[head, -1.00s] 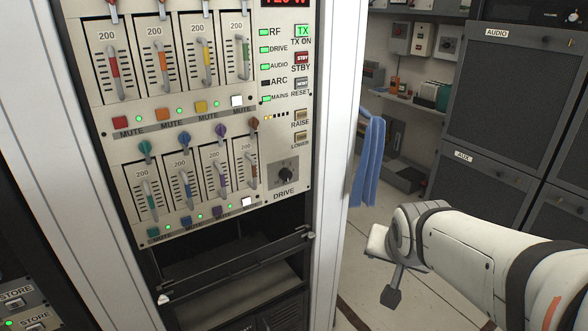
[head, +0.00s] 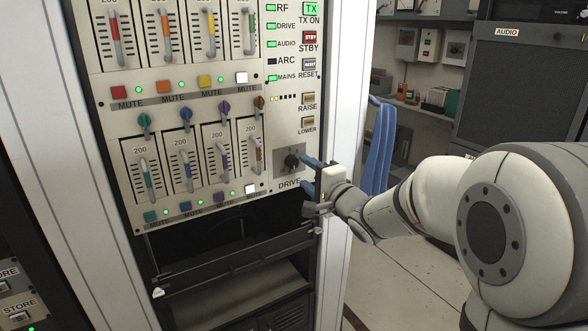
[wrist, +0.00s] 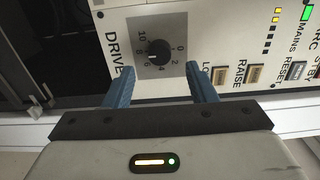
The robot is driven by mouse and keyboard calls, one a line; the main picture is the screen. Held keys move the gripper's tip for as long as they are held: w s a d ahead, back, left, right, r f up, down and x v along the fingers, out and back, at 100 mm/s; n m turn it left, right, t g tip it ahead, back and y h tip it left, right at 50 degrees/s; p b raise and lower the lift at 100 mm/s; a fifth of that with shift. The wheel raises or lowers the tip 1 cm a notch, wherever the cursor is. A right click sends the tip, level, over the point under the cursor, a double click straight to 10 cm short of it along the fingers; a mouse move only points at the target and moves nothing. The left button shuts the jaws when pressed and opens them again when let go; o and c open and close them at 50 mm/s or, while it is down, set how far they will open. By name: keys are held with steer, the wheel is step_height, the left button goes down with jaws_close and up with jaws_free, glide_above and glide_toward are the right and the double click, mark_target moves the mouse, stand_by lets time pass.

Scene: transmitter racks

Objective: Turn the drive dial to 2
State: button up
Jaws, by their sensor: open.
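The drive dial (head: 292,162) is a black round knob on a grey square plate at the lower right of the cream panel, above the word DRIVE. In the wrist view the dial (wrist: 158,52) appears turned sideways, with numbers from 0 to 10 around it. A small pale mark shows on the knob's lower left side, but I cannot tell exactly which number it points to. My gripper (head: 305,174) is open and empty, close to the dial from the right. In the wrist view its blue fingers (wrist: 160,70) are spread apart, just short of the knob.
RAISE (head: 308,101) and LOWER (head: 308,122) buttons sit above the dial. Slider faders (head: 183,165) fill the panel to the left. An open dark rack bay (head: 215,240) lies below. A blue cloth (head: 380,150) hangs behind, right of the white rack edge.

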mark_target(293, 164)
steer(key=x, duration=0.5)
steer(key=c, duration=0.9)
steer(key=shift+a, duration=0.25)
steer(key=shift+c, duration=0.3)
steer(key=shift+d, duration=0.1)
